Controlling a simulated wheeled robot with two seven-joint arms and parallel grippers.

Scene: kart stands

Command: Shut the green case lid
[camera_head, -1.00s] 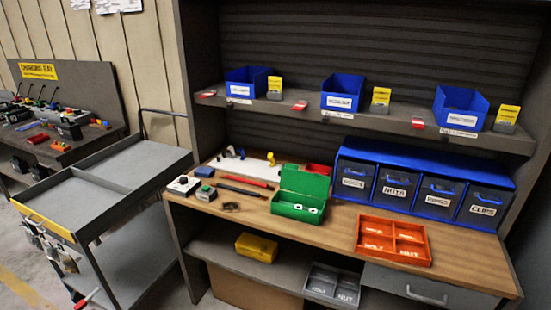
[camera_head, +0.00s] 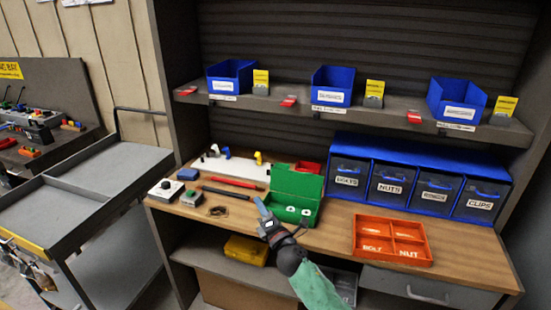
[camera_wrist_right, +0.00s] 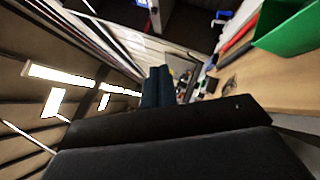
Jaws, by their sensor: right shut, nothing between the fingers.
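The green case (camera_head: 293,206) stands open on the wooden bench top, with white pieces inside. Its green lid (camera_head: 297,182) stands up at the back of the case. My right gripper (camera_head: 261,208) is shut and empty, just left of the case's front left corner. I cannot tell whether it touches the case. In the right wrist view the shut fingers (camera_wrist_right: 158,88) point away, and part of the green case (camera_wrist_right: 285,28) shows at the top right. My left gripper is in neither current view.
An orange divided tray (camera_head: 392,240) sits to the right on the bench (camera_head: 335,235). Blue-topped drawers (camera_head: 421,180) stand behind it. Red and dark rods (camera_head: 232,186) lie left of the case. A shelf with blue bins (camera_head: 333,86) hangs above. A grey cart (camera_head: 110,175) stands at the left.

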